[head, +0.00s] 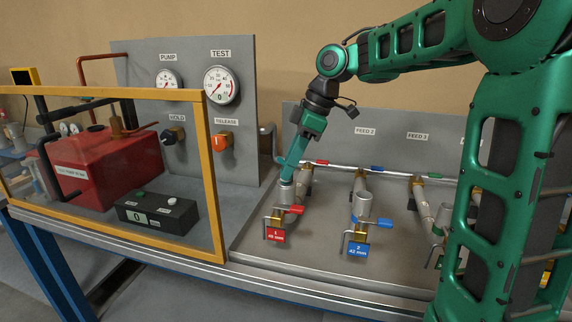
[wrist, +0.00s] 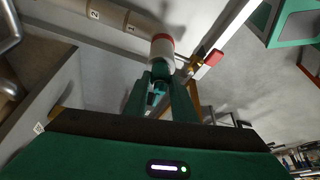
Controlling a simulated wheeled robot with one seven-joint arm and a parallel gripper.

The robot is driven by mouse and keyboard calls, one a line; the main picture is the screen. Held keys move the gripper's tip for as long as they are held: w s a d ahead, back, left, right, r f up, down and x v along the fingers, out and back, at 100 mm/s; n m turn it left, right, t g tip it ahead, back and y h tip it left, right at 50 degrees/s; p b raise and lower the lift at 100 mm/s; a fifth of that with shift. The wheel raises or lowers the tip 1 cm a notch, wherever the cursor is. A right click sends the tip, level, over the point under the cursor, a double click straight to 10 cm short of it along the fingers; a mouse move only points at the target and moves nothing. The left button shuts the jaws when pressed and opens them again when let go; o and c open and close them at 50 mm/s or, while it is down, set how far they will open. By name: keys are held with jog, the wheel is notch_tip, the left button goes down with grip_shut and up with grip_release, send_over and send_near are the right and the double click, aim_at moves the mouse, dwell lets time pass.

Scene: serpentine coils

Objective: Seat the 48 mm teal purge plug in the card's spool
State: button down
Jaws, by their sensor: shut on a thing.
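In the head view my gripper (head: 288,178) points down onto the grey upright spool (head: 285,193) behind the red card reading "1, 48 mm" (head: 276,235). The fingertips are at or touching the spool's top; I cannot tell which. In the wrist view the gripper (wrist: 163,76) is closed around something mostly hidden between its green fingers. A pale cylinder with a red band (wrist: 161,52) shows just past the fingertips.
A second spool (head: 364,202) with a blue card "2, 42 mm" (head: 354,250) stands to the right, with more feed pipes beyond. A red lever (head: 291,209) is close to the first spool. A yellow-framed guard (head: 215,180) and a gauge panel (head: 245,130) stand left.

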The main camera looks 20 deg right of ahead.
jog(key=c, duration=1.4)
grip_release()
jog(key=shift+r, duration=0.1)
jog(key=v, duration=1)
jog(key=shift+d+r, duration=0.1)
jog(key=shift+r, duration=0.15)
